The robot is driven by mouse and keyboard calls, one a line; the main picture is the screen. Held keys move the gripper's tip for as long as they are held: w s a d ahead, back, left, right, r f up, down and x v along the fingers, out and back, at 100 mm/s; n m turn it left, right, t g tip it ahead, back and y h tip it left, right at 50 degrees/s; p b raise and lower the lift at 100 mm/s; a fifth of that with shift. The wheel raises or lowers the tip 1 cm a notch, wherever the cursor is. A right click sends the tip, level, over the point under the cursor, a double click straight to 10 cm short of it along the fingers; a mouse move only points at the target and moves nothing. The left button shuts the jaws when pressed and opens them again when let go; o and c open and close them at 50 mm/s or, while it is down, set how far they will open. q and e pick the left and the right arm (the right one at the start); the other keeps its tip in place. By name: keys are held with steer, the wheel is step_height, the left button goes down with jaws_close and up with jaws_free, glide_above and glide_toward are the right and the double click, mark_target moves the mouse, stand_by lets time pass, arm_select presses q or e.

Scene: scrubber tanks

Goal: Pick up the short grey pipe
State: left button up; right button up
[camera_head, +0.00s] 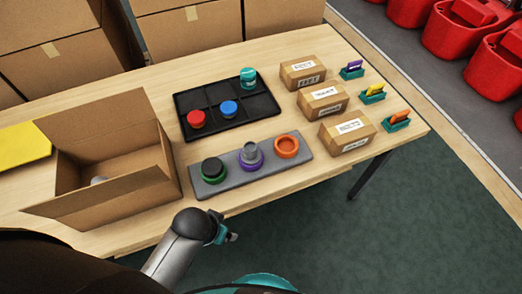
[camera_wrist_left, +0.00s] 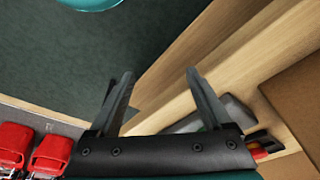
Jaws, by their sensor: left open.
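A short grey pipe (camera_head: 250,151) stands upright in a purple ring (camera_head: 250,161) on the middle of a grey board (camera_head: 223,182) near the table's front edge. A green ring (camera_head: 213,172) with a dark centre is to its left, and an orange ring (camera_head: 286,146) to its right. My left gripper (camera_head: 231,237) is in front of the table edge, apart from the pipe. In the left wrist view the gripper's two fingers (camera_wrist_left: 160,78) are spread and empty, and I cannot make out the pipe. My right gripper is not in view.
An open cardboard box (camera_head: 120,195) holding something grey (camera_head: 98,180) stands left. A black tray (camera_head: 262,103) with red, blue and teal items lies behind the board. Several small labelled boxes (camera_head: 347,130) and coloured holders stand right. Dark floor (camera_head: 330,235) lies in front.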

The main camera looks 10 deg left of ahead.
arm_select(q)
steer(key=w+d+r+m, duration=0.1)
steer(key=w+d+r, duration=0.2)
steer(key=w, duration=0.2)
steer(key=m+g+p, duration=0.1)
steer(key=m+g, duration=0.1)
steer(key=m, duration=0.6)
glide_toward(250, 146)
steer(key=shift+h, duration=0.4)
step_height(250, 146, down, 5)
steer(key=shift+a+f+b, duration=0.15)
steer(key=shift+a+b, duration=0.05)
steer(key=shift+b, duration=0.95)
steer(key=f, duration=0.1)
steer(key=f+b, duration=0.1)
steer(key=f, duration=0.1)
steer(key=f+b, duration=0.1)
steer(key=f, duration=0.1)
steer(key=shift+w+d, duration=0.3)
steer(key=shift+d, duration=0.1)
jaws_close()
